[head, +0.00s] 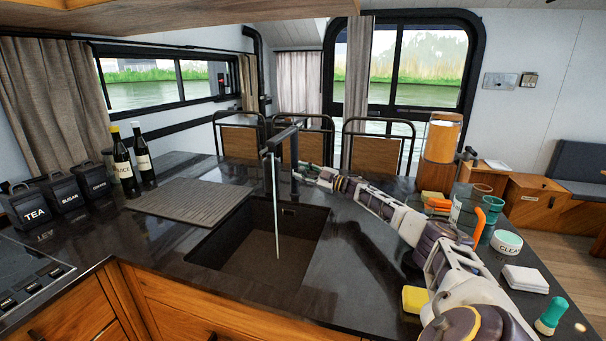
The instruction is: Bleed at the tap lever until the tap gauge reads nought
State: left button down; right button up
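The black tap (296,150) stands behind the sink (240,252), its squared spout reaching forward over the basin. A thin pale stream (276,215) drops from the spout into the sink. My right arm reaches in from the lower right, and my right gripper (304,172) is at the tap's right side, by its post. The lever is too small and covered to make out, and I cannot tell whether the fingers touch it. A small square dial-like device (528,80) is on the back wall; its reading is not legible. My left gripper is out of view.
Dark bottles (142,155) and black canisters (68,188) are at the left. The ribbed drainer (185,202) is bare.

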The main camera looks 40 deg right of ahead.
dwell(0.3)
jog(key=shift+r, duration=4.95)
